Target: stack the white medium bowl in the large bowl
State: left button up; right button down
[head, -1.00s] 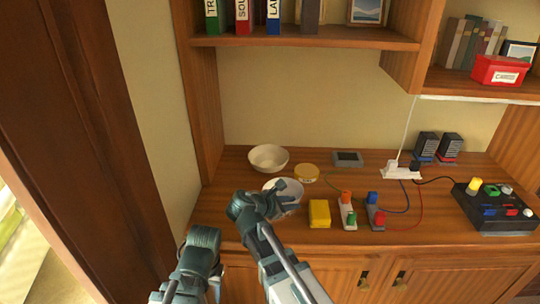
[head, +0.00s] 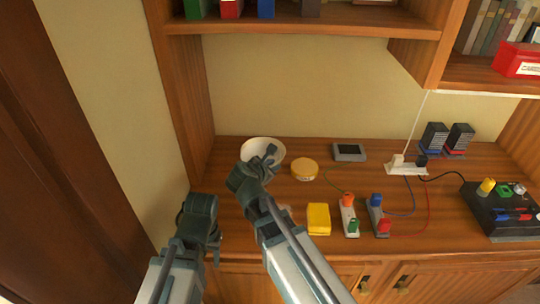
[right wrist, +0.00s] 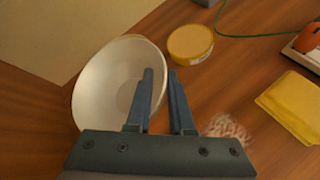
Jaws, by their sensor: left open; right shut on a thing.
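My right gripper (head: 268,160) is at the back left of the counter, over the large bowl's place. In the right wrist view its fingers (right wrist: 163,85) straddle the right rim of a white bowl (right wrist: 112,85), one finger inside and one outside. I take this as the white medium bowl, held. In the head view only one bowl outline shows there, the large bowl (head: 255,147), partly hidden by the gripper. I cannot tell whether the medium bowl is inside it or above it. My left gripper (head: 198,215) is open and empty, left of the counter front.
A round yellow-lidded tub (head: 304,169) stands close to the right of the bowls. A yellow block (head: 318,219), coloured plug pieces and a power strip (head: 406,168) lie further right. A pinkish speckled patch (right wrist: 230,128) shows on the wood. A side panel bounds the left.

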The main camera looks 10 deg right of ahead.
jog(key=w+d, duration=0.1)
jog(key=w, duration=0.2)
jog(key=w+d, duration=0.1)
jog(key=w, duration=0.3)
jog(key=w+d+f, duration=0.1)
jog(key=w, duration=0.2)
jog(key=shift+w+b, duration=0.2)
jog(key=shift+b, duration=0.2)
jog(key=shift+w, duration=0.3)
jog(key=f+b, duration=0.3)
jog(key=shift+w+d, duration=0.15)
jog(key=shift+w, duration=0.15)
jog(key=shift+f+b, duration=0.35)
jog(key=shift+f+b, duration=0.65)
